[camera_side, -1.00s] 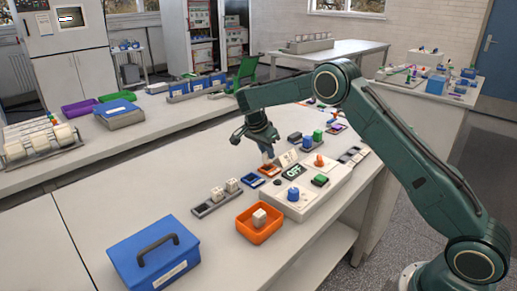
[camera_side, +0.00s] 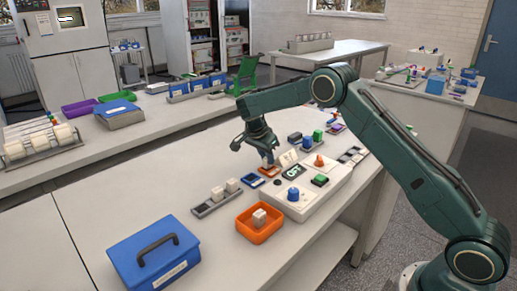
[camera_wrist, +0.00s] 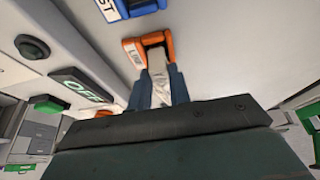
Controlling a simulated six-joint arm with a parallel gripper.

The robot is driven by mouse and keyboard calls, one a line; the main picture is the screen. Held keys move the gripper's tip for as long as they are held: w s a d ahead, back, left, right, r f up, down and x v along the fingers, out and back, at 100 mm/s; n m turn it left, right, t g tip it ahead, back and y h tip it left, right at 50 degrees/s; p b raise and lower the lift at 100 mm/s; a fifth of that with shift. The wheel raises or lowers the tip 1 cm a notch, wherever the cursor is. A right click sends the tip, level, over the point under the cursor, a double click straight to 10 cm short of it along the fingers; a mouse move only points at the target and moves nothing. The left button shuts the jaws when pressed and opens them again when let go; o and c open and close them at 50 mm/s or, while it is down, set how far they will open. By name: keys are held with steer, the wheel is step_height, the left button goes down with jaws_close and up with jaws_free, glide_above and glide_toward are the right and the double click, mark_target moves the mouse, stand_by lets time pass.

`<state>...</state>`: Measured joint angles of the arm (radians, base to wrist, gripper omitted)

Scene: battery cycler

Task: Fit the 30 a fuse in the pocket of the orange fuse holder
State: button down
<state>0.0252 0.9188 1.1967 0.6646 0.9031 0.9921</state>
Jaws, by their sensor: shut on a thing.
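The orange fuse holder (camera_side: 269,170) lies on the bench beside the white control box; in the wrist view it (camera_wrist: 137,55) shows an orange frame with a white label. My gripper (camera_side: 267,158) points down directly over it. In the wrist view my gripper (camera_wrist: 158,90) is shut on a whitish fuse (camera_wrist: 158,72), held between the two fingers. The fuse's far end reaches the opening of the orange holder. Whether it is down inside the pocket or just at its mouth cannot be told. Any rating mark on the fuse is not readable.
A blue holder (camera_side: 254,181) sits close by the orange one. The white control box (camera_side: 318,188) with knobs and an OFF display (camera_side: 293,172) is right of them. A grey rack (camera_side: 212,206), an orange bin (camera_side: 245,227) and a blue case (camera_side: 145,262) stand nearer the front.

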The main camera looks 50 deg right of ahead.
steer(key=shift+f, duration=0.15)
steer(key=c, duration=1.2)
jaws_free()
steer(key=v, duration=1.3)
steer(key=shift+a+r, duration=0.2)
steer(key=shift+r, duration=0.05)
steer(key=shift+r, duration=0.15)
